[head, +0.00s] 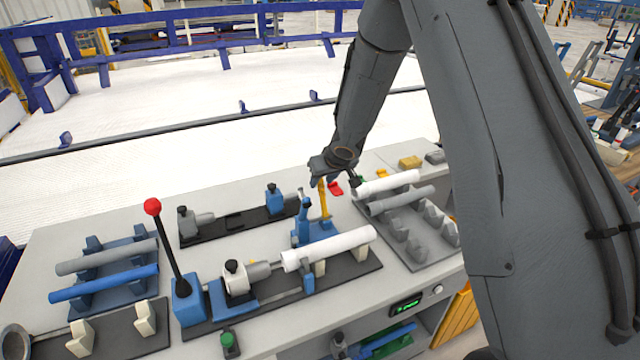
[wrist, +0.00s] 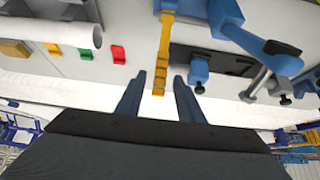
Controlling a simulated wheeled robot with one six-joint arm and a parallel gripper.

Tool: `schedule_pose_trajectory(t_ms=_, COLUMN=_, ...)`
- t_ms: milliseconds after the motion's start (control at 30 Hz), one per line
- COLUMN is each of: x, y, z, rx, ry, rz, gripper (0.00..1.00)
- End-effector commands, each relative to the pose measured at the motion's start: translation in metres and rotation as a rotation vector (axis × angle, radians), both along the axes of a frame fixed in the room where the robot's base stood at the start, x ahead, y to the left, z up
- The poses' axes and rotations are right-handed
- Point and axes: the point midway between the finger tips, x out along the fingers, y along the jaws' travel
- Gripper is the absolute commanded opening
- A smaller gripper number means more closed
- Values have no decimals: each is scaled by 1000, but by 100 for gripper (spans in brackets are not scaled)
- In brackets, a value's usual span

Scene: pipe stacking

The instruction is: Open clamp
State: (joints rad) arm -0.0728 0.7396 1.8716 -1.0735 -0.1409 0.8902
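The clamp is a blue fixture (head: 303,228) with an upright yellow lever (head: 323,204), near the middle of the workbench behind a white pipe (head: 330,248). My gripper (head: 322,180) is at the top of the yellow lever. In the wrist view the two blue-grey fingers of my gripper (wrist: 160,78) are apart. The yellow lever (wrist: 165,45) reaches into the gap between them, with space visible on both sides. Whether either finger touches it cannot be told. The blue body of the clamp (wrist: 232,30) is at upper right in the wrist view.
A tall black lever with a red knob (head: 152,207) stands left. Grey and blue pipes (head: 105,283) lie on a blue rack. A second white pipe (head: 388,183) and grey pipe (head: 402,200) lie on the right rack. Red (head: 336,188) and yellow blocks sit behind.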

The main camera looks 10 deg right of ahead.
Motion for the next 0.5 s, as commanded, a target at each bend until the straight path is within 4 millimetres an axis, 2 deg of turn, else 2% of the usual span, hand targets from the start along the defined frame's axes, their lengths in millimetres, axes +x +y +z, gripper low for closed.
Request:
schedule_pose_trajectory(t_ms=33, x=-4, y=-2, z=9, rx=-1, ry=-2, rz=0, gripper=34)
schedule_pose_trajectory(t_ms=200, x=-17, y=-5, z=27, rx=-1, ry=-2, rz=0, gripper=34)
schedule_pose_trajectory(t_ms=500, x=-24, y=-8, z=36, rx=-1, ry=0, rz=1, gripper=34)
